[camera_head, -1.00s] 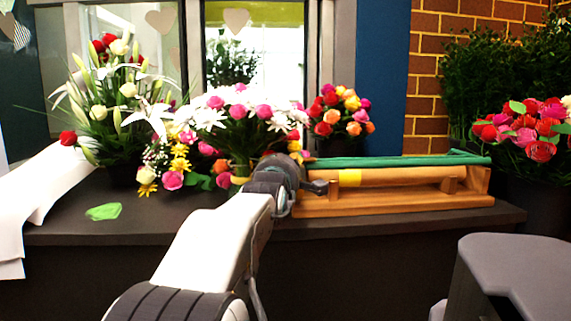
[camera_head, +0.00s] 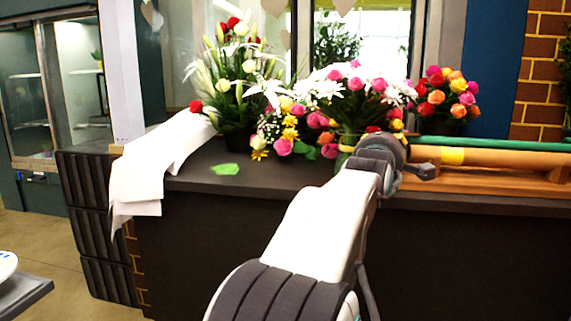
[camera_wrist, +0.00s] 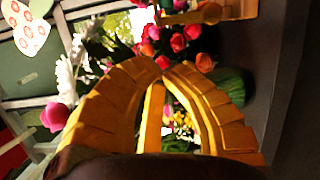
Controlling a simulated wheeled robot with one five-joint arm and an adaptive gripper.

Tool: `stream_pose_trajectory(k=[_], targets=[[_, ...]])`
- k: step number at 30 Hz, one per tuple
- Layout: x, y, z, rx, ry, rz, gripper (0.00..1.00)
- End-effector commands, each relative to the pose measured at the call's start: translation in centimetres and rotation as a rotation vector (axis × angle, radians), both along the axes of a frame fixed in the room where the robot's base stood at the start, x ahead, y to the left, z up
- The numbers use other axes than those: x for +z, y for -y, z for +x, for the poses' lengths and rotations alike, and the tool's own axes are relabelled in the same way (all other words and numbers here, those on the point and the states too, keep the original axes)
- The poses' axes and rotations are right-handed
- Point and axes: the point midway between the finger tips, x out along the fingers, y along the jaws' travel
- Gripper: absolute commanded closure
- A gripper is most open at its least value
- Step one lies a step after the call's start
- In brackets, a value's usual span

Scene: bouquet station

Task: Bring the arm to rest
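My arm reaches up from the bottom of the head view, with its dark wrist (camera_head: 378,158) above the front of the counter. I see nothing held between the tips. Pink and orange roses (camera_wrist: 178,40) show just beyond them, and yellow flowers show through the gap lower down between the fingers.
The dark counter (camera_head: 270,182) holds a white-and-pink bouquet (camera_head: 345,95), a tall lily bouquet (camera_head: 238,85) and a rose bouquet (camera_head: 445,97). A wooden rack (camera_head: 490,180) with paper rolls stands right of the wrist. White paper (camera_head: 150,170) hangs over the left end. Floor (camera_head: 50,225) shows at left.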

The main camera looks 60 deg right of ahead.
Motion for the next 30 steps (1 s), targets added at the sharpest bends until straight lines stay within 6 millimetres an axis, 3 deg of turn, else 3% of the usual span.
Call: stream_pose_trajectory(k=[11,14,17,20,24,30], targets=[[0.3,-0.3,0.9,0.019,0.016,0.016,1.0],[0.8,-1.2,3.2,0.065,0.057,0.057,1.0],[1.2,-3.1,7.0,0.138,0.128,0.14,1.0],[1.5,-6.0,11.5,0.225,0.213,0.257,1.0],[1.4,-11.6,17.2,0.329,0.319,0.452,1.0],[1.2,-20.9,22.6,0.418,0.418,0.745,1.0]])
